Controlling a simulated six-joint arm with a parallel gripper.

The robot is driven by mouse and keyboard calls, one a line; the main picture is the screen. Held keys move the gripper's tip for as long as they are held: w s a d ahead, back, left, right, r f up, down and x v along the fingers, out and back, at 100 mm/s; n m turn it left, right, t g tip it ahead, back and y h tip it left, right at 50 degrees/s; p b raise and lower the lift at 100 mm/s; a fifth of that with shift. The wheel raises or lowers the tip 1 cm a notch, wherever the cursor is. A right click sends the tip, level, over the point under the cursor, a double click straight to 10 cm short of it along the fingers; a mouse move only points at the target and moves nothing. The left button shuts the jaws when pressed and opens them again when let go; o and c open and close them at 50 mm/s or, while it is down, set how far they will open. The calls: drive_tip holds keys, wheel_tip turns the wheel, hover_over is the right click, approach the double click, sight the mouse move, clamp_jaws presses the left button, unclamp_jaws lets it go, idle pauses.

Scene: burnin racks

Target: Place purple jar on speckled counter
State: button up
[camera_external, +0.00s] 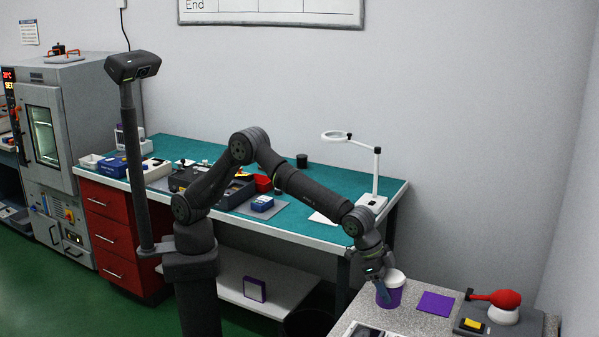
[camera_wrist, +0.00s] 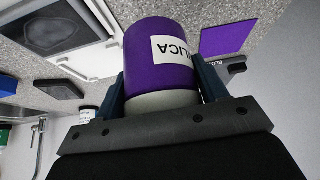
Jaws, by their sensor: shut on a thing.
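The purple jar (camera_external: 389,290) has a white lid and stands upright at the left part of the speckled counter (camera_external: 424,281). In the wrist view the jar (camera_wrist: 158,62) fills the middle, with a white label reading "LICA" in part. My gripper (camera_external: 382,291) is shut on the jar, with a dark blue finger on each side of it in the wrist view (camera_wrist: 160,85). The jar's base looks at or very near the counter top (camera_wrist: 205,12); I cannot tell whether it touches.
A flat purple square (camera_external: 436,303) lies right of the jar. A grey tray with a red-bulbed item (camera_external: 507,299) stands further right. A dark picture panel (camera_external: 372,330) lies at the counter's front. The teal bench (camera_external: 300,222) with a ring lamp (camera_external: 337,135) is behind.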

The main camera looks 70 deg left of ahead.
sight(395, 298)
drive_tip(key=w, duration=0.1)
drive_tip(key=w+f, duration=0.1)
drive_tip(key=w, duration=0.1)
drive_tip(key=shift+a+f, duration=0.25)
drive_tip(key=shift+f, duration=2.15)
drive_tip(key=o, duration=1.1)
drive_tip(key=shift+f, duration=0.15)
drive_tip(key=shift+a+r, duration=0.1)
drive_tip(key=shift+r, duration=0.25)
drive_tip(key=v, duration=1.1)
drive_tip(key=shift+s+a+r, duration=0.15)
drive_tip(key=shift+s+r, duration=0.05)
